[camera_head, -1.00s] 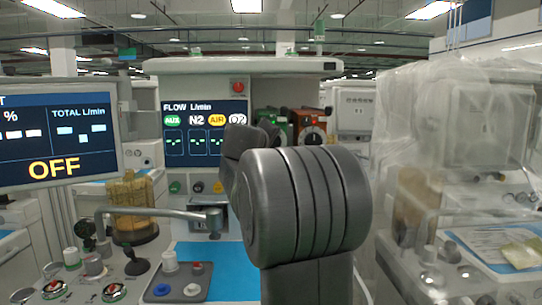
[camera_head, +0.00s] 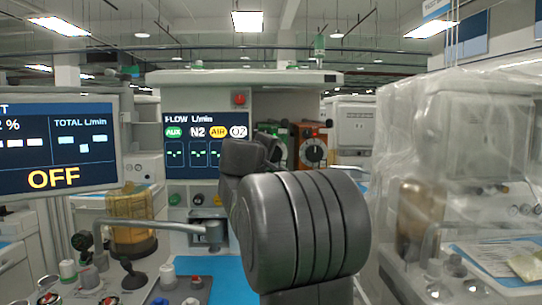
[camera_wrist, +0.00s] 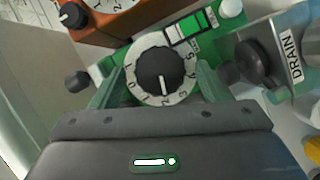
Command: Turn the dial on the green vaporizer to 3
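The green vaporizer (camera_wrist: 205,45) fills the middle of the wrist view. Its dial has a black knob (camera_wrist: 156,68) on a white numbered ring (camera_wrist: 134,58). The knob's white mark points down in the picture, close to the 2. My gripper (camera_wrist: 157,85) is open, with one finger on each side of the dial; I cannot tell whether either finger touches it. In the head view a small part of the green vaporizer (camera_head: 289,141) shows behind my arm, which hides the dial and fingertips there.
An orange vaporizer (camera_head: 313,149) with its own dial stands right beside the green one. A grey block marked DRAIN (camera_wrist: 291,55) is on the other side. The monitor (camera_head: 58,145) stands at left, and a plastic-covered cart (camera_head: 470,150) at right.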

